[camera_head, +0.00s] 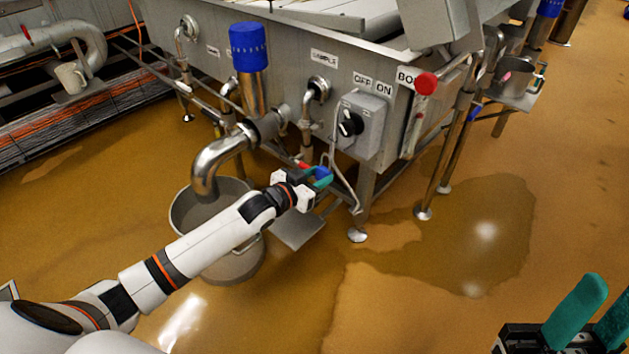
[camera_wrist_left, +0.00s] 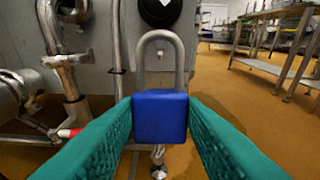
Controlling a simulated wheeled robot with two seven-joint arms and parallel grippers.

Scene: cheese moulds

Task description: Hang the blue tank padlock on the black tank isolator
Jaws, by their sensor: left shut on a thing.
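The black isolator knob (camera_head: 350,123) sits on a grey box (camera_head: 372,118) on the tank's side, beside the OFF and ON labels. In the left wrist view the round black isolator (camera_wrist_left: 160,10) is cut by the top edge. My left gripper (camera_head: 318,176) is shut on the blue padlock (camera_head: 323,174), below and left of the isolator box. In the left wrist view the blue padlock body (camera_wrist_left: 160,117) is upright between the teal fingers, its grey shackle (camera_wrist_left: 179,60) pointing up below the knob, apart from it. My right gripper (camera_head: 598,312) is open and empty at the lower right.
A grey bucket (camera_head: 184,212) stands under a bent steel pipe (camera_head: 212,165) left of my left gripper. A red-knobbed lever (camera_head: 426,83) is right of the isolator. Tank legs (camera_head: 362,205) stand nearby. The wet brown floor (camera_head: 420,300) in front is clear.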

